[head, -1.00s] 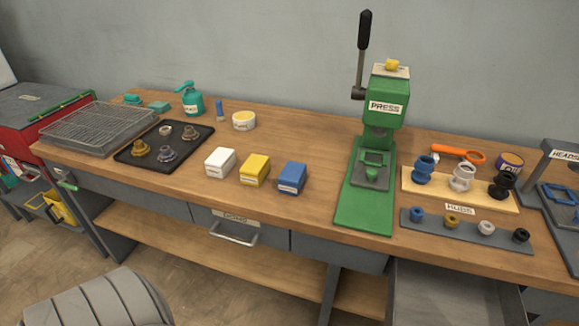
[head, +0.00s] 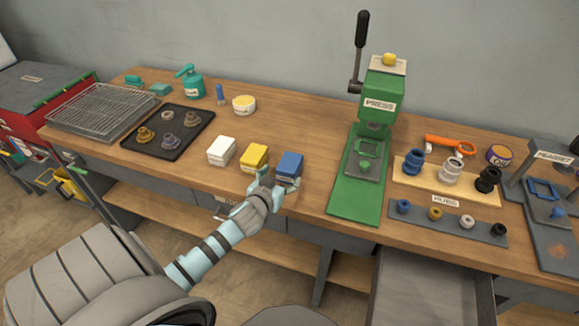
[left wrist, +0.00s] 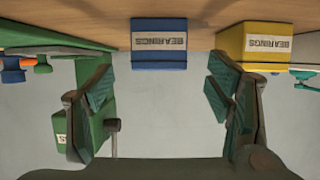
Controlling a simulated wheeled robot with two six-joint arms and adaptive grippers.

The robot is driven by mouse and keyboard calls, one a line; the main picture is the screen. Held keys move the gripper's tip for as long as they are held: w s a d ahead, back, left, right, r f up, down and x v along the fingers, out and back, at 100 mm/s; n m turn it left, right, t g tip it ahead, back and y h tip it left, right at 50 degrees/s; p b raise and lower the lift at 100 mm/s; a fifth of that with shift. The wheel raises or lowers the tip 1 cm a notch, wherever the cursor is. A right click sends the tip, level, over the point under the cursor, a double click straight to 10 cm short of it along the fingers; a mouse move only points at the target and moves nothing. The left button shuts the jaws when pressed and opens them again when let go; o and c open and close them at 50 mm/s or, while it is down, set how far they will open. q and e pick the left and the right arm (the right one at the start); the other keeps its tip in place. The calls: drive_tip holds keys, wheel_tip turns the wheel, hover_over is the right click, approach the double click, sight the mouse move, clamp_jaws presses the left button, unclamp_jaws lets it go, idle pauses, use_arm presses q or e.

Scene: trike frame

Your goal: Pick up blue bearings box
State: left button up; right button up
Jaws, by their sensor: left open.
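The blue bearings box (head: 290,166) stands on the workbench near its front edge, at the right end of a row with a yellow box (head: 254,157) and a white box (head: 221,151). My left gripper (head: 268,188) is in front of the blue and yellow boxes and partly covers their lower fronts. In the left wrist view the gripper (left wrist: 160,88) is open and empty. That view is upside down; the blue box (left wrist: 159,42) with its BEARINGS label lies ahead between the fingers, apart from them. The yellow box (left wrist: 256,45) is beside the right finger there. My right gripper is not in view.
The green press (head: 362,170) stands right of the blue box with a bare strip of bench between. A dark tray (head: 180,147) with several parts and a wire rack (head: 103,108) lie left. A board of hubs (head: 445,200) and an open drawer (head: 425,290) are right.

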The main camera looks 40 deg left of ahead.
sight(289, 167)
use_arm(q)
drive_tip(key=b+x, duration=0.1)
drive_tip(key=x, duration=0.7)
drive_tip(key=shift+w, duration=0.2)
drive_tip(key=shift+s+r, duration=0.1)
drive_tip(key=shift+r, duration=0.05)
drive_tip(key=c, duration=1.6)
drive_tip(key=shift+o, duration=0.2)
